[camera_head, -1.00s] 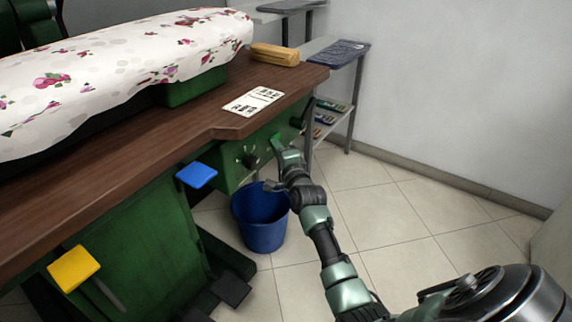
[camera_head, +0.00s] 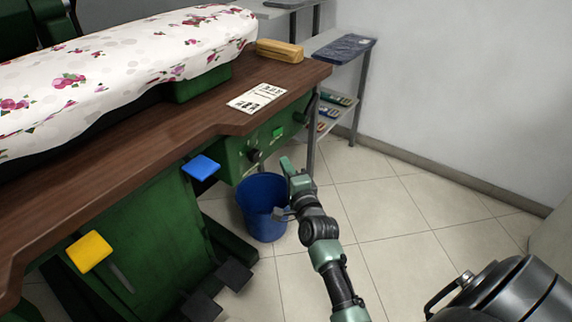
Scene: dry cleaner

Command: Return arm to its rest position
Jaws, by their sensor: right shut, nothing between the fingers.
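My right arm (camera_head: 328,258) comes in from the bottom right. Its gripper (camera_head: 284,188) is shut and empty, in front of the green control panel and partly over the blue bucket (camera_head: 256,197) in the picture. It looks apart from the panel. The green panel (camera_head: 240,155) under the table's right end carries dark knobs and a bright green button (camera_head: 277,133). My left gripper is not in view.
A wooden ironing table (camera_head: 190,135) with a floral padded board (camera_head: 120,70) fills the left. A card (camera_head: 257,96) and a tan block (camera_head: 280,50) lie on it. Blue (camera_head: 201,167) and yellow (camera_head: 89,251) pads jut out in front.

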